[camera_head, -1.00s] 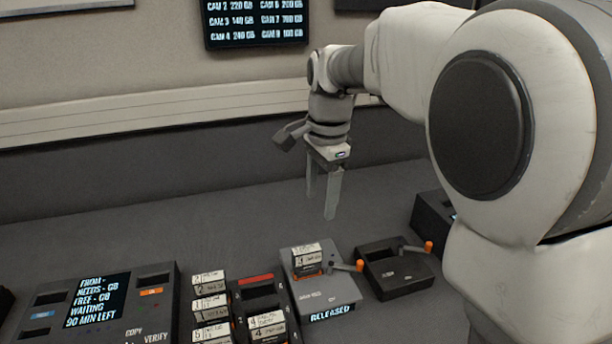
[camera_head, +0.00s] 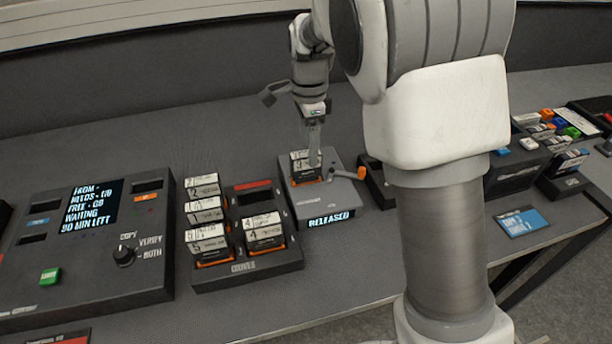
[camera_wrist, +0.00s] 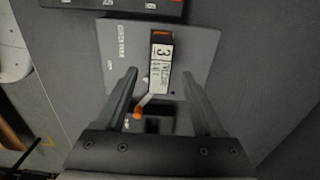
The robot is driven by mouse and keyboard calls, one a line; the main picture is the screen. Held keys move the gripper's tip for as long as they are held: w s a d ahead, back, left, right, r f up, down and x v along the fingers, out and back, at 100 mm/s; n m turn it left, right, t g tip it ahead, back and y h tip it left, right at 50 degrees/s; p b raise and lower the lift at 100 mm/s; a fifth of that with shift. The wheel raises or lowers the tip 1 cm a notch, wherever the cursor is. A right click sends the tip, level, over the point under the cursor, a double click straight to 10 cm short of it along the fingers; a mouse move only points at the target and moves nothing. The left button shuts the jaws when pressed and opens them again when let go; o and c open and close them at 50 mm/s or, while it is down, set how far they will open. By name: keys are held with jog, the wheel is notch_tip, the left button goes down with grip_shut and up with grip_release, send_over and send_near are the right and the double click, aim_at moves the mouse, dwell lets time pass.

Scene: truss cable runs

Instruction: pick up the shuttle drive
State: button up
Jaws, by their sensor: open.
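A drive (camera_head: 302,177) with an orange base and a white label stands in the slot of the grey dock (camera_head: 337,194), whose screen reads RELEASED. In the wrist view the same drive (camera_wrist: 161,62) shows a label with a 3. No label names it as the shuttle drive. My gripper (camera_head: 314,165) points down over it, and its fingers partly cover it in the head view. In the wrist view my gripper (camera_wrist: 160,74) is open, with one finger on each side of the drive and gaps visible. Its height above the drive is hard to tell.
An orange-tipped lever (camera_head: 348,174) sits at the dock's right side. A black rack (camera_head: 245,268) with several labelled drives is left of the dock. A console (camera_head: 85,235) stands farther left. A dark box (camera_head: 374,180) is close on the right, partly behind my arm.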

aim_at(306, 166)
jog(key=shift+s+a+f+b, duration=0.15)
jog(key=shift+f+b, duration=0.3)
jog(key=shift+f, duration=1.05)
jog(key=shift+a+f+b, duration=0.15)
jog(key=shift+f+b, duration=0.3)
jog(key=shift+f, duration=1.05)
grip_shut()
jog(key=shift+r, duration=0.1)
